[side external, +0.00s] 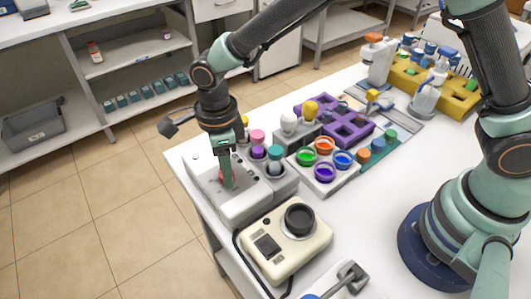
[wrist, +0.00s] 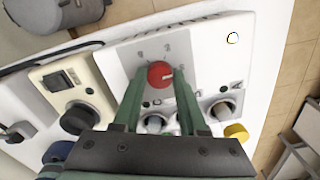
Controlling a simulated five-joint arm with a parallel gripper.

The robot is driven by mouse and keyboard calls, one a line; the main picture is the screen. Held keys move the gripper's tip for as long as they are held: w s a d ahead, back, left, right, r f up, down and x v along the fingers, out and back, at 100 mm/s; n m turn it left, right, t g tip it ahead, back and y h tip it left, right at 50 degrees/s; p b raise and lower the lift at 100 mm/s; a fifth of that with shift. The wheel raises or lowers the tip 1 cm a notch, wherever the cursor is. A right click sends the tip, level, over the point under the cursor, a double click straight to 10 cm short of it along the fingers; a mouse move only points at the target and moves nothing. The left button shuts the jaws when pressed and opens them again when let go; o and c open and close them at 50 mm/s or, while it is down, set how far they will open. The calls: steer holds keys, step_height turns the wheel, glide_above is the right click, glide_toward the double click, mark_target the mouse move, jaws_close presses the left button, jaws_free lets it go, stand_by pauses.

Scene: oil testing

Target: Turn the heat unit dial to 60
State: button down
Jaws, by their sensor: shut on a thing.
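The heat unit (side external: 243,208) is a white box near the table's left edge; it also shows in the wrist view (wrist: 200,48). Its red dial (wrist: 160,72) sits on a grey panel with small marks around it, too small to read. A light pointer line on the dial faces right in the wrist view. My gripper (side external: 227,184) points down at the unit, its green fingers on either side of the dial and shut on it. In the side view the fingers hide most of the dial.
A cream device (side external: 268,262) with a black knob stands beside the unit. Bottles with coloured caps stand in the unit's wells. A white tray of coloured pots (side external: 336,183), a purple rack (side external: 356,127) and a yellow rack (side external: 462,101) lie behind. The table's left edge is close.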

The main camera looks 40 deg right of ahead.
steer(key=shift+r+m, duration=0.1)
steer(key=shift+m, duration=0.3)
steer(key=shift+c, duration=2.2)
jaws_free()
step_height(320, 180, up, 12)
steer(key=shift+d, duration=0.1)
steer(key=s+d+r+n+t, duration=0.1)
steer(key=d+r+n, duration=0.2)
steer(key=d+n, duration=0.4)
steer(key=s+d+r+n+t, duration=0.1)
steer(key=d+r+n+t, duration=0.2)
steer(key=d, duration=0.5)
steer(key=s+d+n+t, duration=0.1)
steer(key=s+d+n, duration=0.5)
steer(key=d+n, duration=0.5)
steer(key=shift+f+n+t, duration=0.3)
steer(key=shift+n, duration=0.6)
